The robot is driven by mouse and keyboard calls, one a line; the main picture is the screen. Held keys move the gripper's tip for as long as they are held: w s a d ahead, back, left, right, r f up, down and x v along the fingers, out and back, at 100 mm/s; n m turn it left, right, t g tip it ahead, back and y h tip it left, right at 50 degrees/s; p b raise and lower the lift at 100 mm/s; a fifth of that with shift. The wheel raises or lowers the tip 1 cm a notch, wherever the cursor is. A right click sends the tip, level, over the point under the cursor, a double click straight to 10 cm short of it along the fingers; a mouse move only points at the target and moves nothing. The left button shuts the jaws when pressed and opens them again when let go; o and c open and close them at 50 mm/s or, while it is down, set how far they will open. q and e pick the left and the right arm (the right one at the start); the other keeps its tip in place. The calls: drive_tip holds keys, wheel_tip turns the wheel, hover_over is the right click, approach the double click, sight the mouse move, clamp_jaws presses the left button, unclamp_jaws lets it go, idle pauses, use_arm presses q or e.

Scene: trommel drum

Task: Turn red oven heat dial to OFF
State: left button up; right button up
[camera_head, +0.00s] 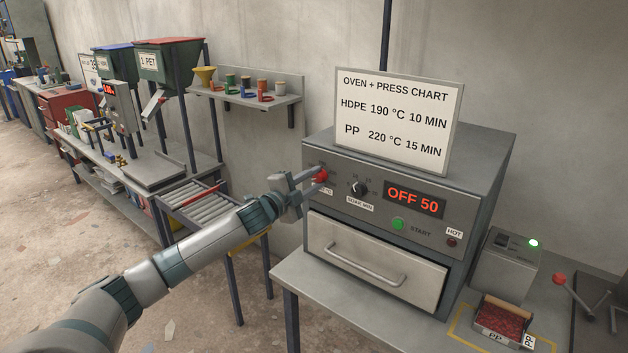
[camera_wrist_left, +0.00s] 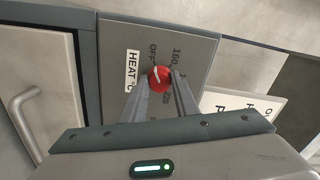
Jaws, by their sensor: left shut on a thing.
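The red heat dial (camera_head: 321,176) is on the left of the oven's front panel. It also shows in the left wrist view (camera_wrist_left: 159,78), beside the HEAT °C label (camera_wrist_left: 131,70) and scale marks including OFF and 160. My left gripper (camera_head: 312,182) is at the dial, its two fingers shut on it, one on each side in the left wrist view (camera_wrist_left: 160,90). The dial's white pointer line is near the OFF mark in that view. The oven display (camera_head: 413,199) reads OFF 50. My right gripper is not in view.
A black SOAK MIN knob (camera_head: 358,188) is just right of the dial. A green START button (camera_head: 398,223) and the oven drawer (camera_head: 375,260) are lower. A chart sign (camera_head: 399,118) stands on the oven. A roller conveyor (camera_head: 199,207) is at left.

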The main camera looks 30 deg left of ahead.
use_arm(q)
drive_tip(key=o, duration=1.1)
drive_tip(key=shift+a, duration=0.1)
drive_tip(key=shift+c, duration=0.2)
drive_tip(key=shift+s, duration=0.1)
drive_tip(key=shift+s+f+b, duration=0.2)
drive_tip(key=shift+s+b, duration=0.15)
drive_tip(key=shift+s, duration=0.2)
drive_tip(key=s+a+b, duration=0.1)
drive_tip(key=s+b, duration=0.5)
drive_tip(key=s, duration=1)
drive_tip(key=shift+a+r, duration=0.15)
